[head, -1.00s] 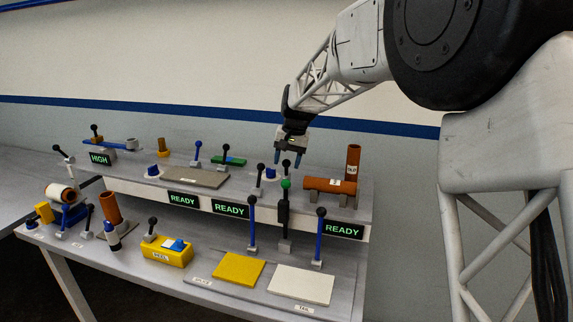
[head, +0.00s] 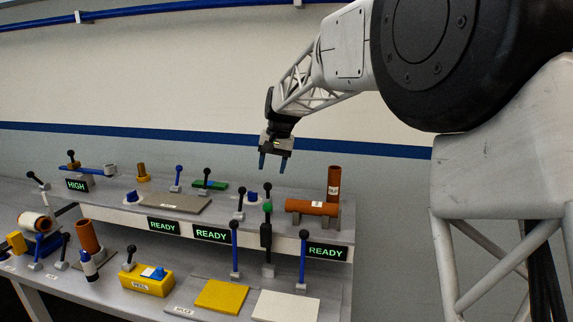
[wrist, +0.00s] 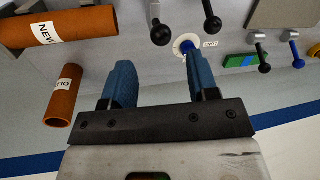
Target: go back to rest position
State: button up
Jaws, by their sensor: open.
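My gripper (head: 274,164) is open and empty, hanging in the air above the upper shelf of the bench in the head view. Its two blue fingers (wrist: 158,75) stand apart with nothing between them in the wrist view. Below and to its right, an orange tube (head: 312,207) lies on grey supports, and another orange tube (head: 333,184) stands upright behind it. The wrist view shows the lying tube with a "NEW" label (wrist: 70,27) and the other tube (wrist: 64,96) beside it. The gripper touches neither.
The upper shelf holds several black-knobbed levers (head: 267,187), a grey plate (head: 161,202) and green-lit displays (head: 212,234). The lower level has a yellow box (head: 147,284), a yellow pad (head: 221,296) and a white pad (head: 286,306). Air around my gripper is clear.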

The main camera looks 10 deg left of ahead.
jog(key=s+d+r+m+t+h, duration=0.1)
jog(key=s+d, duration=0.9)
jog(key=d, duration=0.4)
jog(key=s+d+r+t, duration=0.1)
jog(key=s+d+r, duration=0.1)
jog(key=s+d, duration=0.95)
jog(key=s+d+f, duration=0.5)
jog(key=s+d, duration=0.3)
jog(key=s, duration=0.4)
jog(key=s+d+f+m+t+h, duration=0.1)
jog(key=s+d+f, duration=0.4)
jog(key=s+d, duration=0.3)
jog(key=s, duration=0.4)
jog(key=shift+s+d+f, duration=0.35)
